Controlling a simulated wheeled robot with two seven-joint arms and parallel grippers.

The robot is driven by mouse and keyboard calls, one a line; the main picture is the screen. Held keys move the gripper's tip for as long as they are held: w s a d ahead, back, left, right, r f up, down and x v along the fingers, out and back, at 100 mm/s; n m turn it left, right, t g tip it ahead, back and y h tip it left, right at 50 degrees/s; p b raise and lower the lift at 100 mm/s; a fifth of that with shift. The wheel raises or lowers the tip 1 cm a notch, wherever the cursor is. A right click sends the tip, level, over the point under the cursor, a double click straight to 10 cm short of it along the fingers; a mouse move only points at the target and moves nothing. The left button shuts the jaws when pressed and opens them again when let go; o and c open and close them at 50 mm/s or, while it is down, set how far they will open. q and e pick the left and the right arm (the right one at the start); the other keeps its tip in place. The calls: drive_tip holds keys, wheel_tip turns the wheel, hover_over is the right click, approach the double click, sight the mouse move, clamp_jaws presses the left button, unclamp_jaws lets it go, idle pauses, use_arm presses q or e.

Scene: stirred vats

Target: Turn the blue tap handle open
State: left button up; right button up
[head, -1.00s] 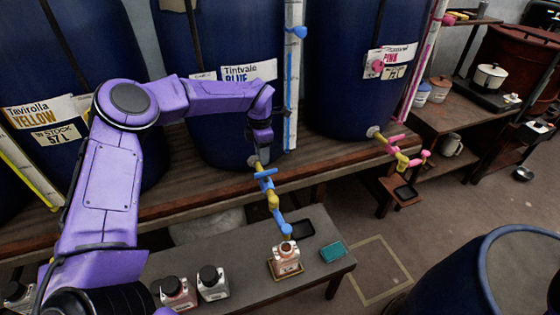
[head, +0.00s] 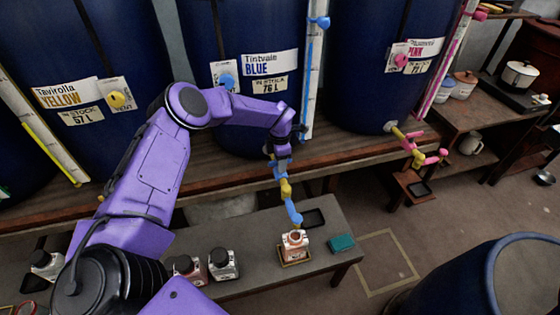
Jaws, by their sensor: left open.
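The blue tap (head: 286,188) comes out low on the front of the vat labelled Tintvale BLUE (head: 225,95). It has a yellow body and a blue spout pointing down. Its blue handle (head: 282,164) shows only in part, because my left gripper (head: 281,154) is right over it. My left gripper is open and points down at the handle. I cannot tell whether its fingers touch the handle. A small open bottle (head: 295,239) stands below the spout on a small tray. My right gripper is not in view.
A pink tap (head: 420,157) sticks out at the right. A blue barrel (head: 470,280) stands at the front right; floor between is clear.

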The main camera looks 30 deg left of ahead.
use_arm(q)
clamp_jaws()
